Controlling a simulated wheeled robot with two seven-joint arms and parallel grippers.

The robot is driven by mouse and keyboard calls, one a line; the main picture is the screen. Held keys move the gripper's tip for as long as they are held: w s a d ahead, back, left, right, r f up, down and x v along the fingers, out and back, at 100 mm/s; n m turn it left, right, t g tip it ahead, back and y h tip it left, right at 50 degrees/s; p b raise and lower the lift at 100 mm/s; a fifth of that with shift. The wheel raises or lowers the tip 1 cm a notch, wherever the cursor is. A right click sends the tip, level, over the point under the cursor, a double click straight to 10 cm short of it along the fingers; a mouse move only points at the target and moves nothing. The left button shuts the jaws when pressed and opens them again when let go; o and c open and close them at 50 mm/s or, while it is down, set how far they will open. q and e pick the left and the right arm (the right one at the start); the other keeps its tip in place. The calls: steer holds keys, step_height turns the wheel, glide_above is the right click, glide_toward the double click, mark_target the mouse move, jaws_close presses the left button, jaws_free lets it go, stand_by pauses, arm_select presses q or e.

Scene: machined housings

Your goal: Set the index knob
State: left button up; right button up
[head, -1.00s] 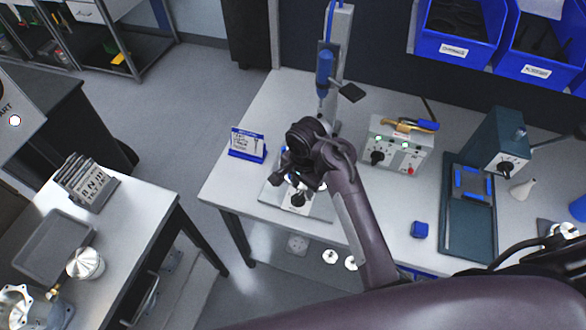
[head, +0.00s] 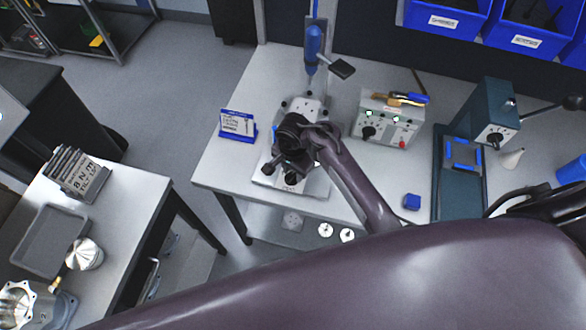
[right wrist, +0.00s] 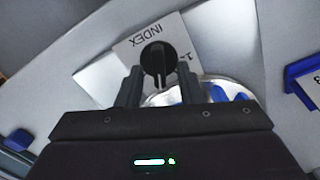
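The index knob (right wrist: 156,62) is black and round with a raised grip bar. It sits on a pale plate (right wrist: 128,50) printed INDEX, with a number partly visible beside it. My right gripper (right wrist: 160,80) is open, its two dark fingers apart on either side of the knob's near edge; I cannot tell whether they touch it. In the head view my right gripper (head: 283,168) is over the front of the fixture (head: 316,186) on the bench and hides much of it. My left gripper is not in view.
A small blue-framed sign (head: 238,125) stands left of the fixture. A control box (head: 388,122) with lit green lamps and a blue block (head: 411,202) are to the right. A shiny round metal part shows below the knob (right wrist: 215,92). The bench between sign and front edge is clear.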

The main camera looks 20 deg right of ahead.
jaws_close()
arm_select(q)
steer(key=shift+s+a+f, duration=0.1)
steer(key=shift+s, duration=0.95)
arm_select(e)
steer(key=shift+n, duration=0.3)
steer(key=n, duration=0.2)
steer(key=shift+a+n, duration=0.1)
steer(key=shift+n, duration=0.2)
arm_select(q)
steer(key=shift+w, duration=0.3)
arm_select(e)
steer(key=n, duration=0.5)
steer(key=shift+w+a+n, duration=0.1)
steer(key=shift+a+n, duration=0.05)
steer(key=shift+n, duration=0.25)
jaws_free()
steer(key=shift+r, duration=0.15)
